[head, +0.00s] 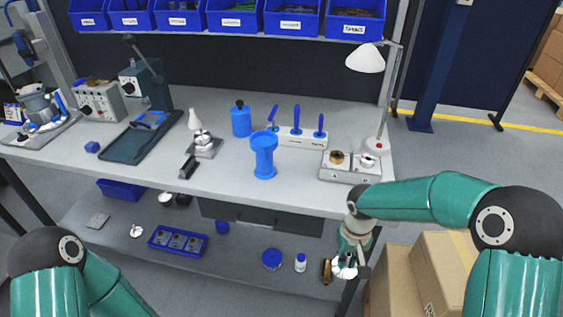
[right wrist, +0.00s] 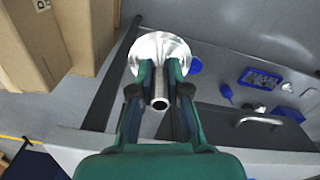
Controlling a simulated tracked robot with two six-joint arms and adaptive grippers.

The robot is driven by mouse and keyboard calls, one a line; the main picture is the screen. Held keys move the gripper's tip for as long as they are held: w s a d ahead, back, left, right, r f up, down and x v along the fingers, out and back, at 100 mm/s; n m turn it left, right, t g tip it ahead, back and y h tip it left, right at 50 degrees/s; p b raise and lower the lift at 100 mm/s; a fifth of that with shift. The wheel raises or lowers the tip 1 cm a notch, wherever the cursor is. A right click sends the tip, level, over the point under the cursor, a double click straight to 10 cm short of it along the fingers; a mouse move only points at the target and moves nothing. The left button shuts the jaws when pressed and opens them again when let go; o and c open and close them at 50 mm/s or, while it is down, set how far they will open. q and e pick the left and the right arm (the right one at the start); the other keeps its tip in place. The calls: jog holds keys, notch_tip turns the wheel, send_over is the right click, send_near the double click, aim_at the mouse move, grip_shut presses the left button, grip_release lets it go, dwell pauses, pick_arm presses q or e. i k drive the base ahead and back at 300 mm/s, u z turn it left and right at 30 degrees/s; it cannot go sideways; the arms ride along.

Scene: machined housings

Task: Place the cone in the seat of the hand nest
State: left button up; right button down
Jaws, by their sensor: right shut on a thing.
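My right gripper (head: 346,262) is low at the right, in front of the bench edge and below its top. In the right wrist view its fingers (right wrist: 160,88) are shut on the neck of a shiny metal piece, the cone (right wrist: 161,47), with a wide round flared end and a narrow tube end. The cone also shows in the head view (head: 345,271), small and partly covered by the fingers. A grey block with stacked silver rounds (head: 204,146) stands mid-bench; I cannot tell if it is the hand nest. My left gripper is out of view.
A two-place box marked A and B (head: 350,166) stands at the bench's right, below a white lamp (head: 365,58). A blue cup-shaped stand (head: 264,155) and a blue-handled tool rack (head: 300,138) are nearby. Cardboard boxes (head: 440,275) stand beside my right gripper. The bench front (head: 240,195) is clear.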

aim_at(263, 142)
jog(key=u, duration=0.05)
jog(key=k, duration=0.45)
jog(key=u, duration=1.05)
jog(key=i, duration=0.85)
jog(key=z, duration=1.1)
